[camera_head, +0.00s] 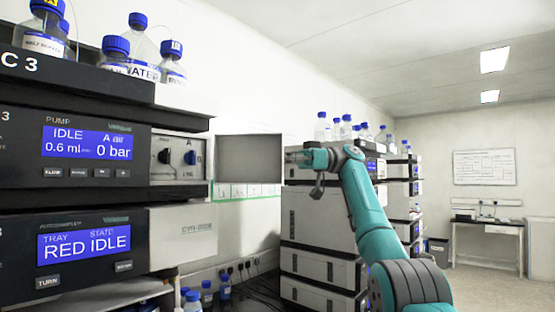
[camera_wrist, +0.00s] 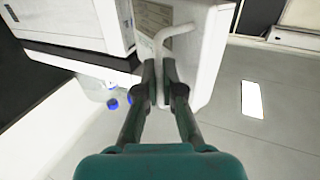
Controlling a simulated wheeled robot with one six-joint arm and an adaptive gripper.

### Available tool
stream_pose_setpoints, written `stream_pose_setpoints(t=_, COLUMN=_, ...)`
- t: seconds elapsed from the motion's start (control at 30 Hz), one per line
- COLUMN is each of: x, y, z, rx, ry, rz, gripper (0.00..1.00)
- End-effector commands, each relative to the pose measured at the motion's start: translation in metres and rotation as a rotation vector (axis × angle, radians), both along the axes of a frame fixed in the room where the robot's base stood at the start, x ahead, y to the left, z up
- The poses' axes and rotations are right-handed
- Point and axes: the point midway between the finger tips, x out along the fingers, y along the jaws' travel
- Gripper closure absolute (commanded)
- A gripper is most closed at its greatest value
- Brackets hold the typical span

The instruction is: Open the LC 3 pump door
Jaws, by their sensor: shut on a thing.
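The LC 3 pump (camera_head: 75,150) is at the left in the head view, its blue screen reading IDLE and 0 bar. The pump door (camera_head: 248,160) appears as a grey panel swung out to the right of the pump. A pale recess with dark knobs (camera_head: 178,158) is exposed beside the screen. My gripper (camera_head: 297,160) is at the door's right edge. In the wrist view, my gripper (camera_wrist: 160,78) is shut on the pale bent door handle (camera_wrist: 178,35), in front of the white door panel (camera_wrist: 207,50). The fingers hide the handle's lower end.
Blue-capped bottles (camera_head: 144,55) stand on top of the near stack. Below the pump is an autosampler (camera_head: 85,245) reading RED IDLE. Another instrument stack (camera_head: 318,225) stands behind my arm. Open floor (camera_head: 490,282) lies at the right, before a table (camera_head: 487,224).

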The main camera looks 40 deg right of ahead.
Motion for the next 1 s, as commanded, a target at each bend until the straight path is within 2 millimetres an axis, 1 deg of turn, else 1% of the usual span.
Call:
stream_pose_setpoints(t=0.23, x=0.0003, y=-0.0007, z=-0.0013, rx=0.000, ry=0.003, rz=-0.001, gripper=1.00)
stream_pose_setpoints(t=0.27, x=0.0002, y=-0.0006, z=-0.0012, rx=0.000, ry=0.003, rz=-0.001, gripper=0.87)
stream_pose_setpoints(t=0.3, x=0.0002, y=-0.0006, z=-0.0012, rx=0.000, ry=0.003, rz=-0.001, gripper=0.77)
stream_pose_setpoints(t=0.33, x=0.0002, y=-0.0005, z=-0.0011, rx=-0.001, ry=0.002, rz=0.000, gripper=0.70)
stream_pose_setpoints(t=0.37, x=0.0002, y=-0.0004, z=-0.0011, rx=0.000, ry=0.002, rz=0.000, gripper=0.68)
stream_pose_setpoints(t=0.8, x=0.0000, y=0.0002, z=-0.0003, rx=0.000, ry=0.000, rz=-0.001, gripper=0.68)
stream_pose_setpoints(t=1.0, x=-0.0017, y=0.0036, z=-0.0009, rx=-0.001, ry=-0.001, rz=-0.014, gripper=0.68)
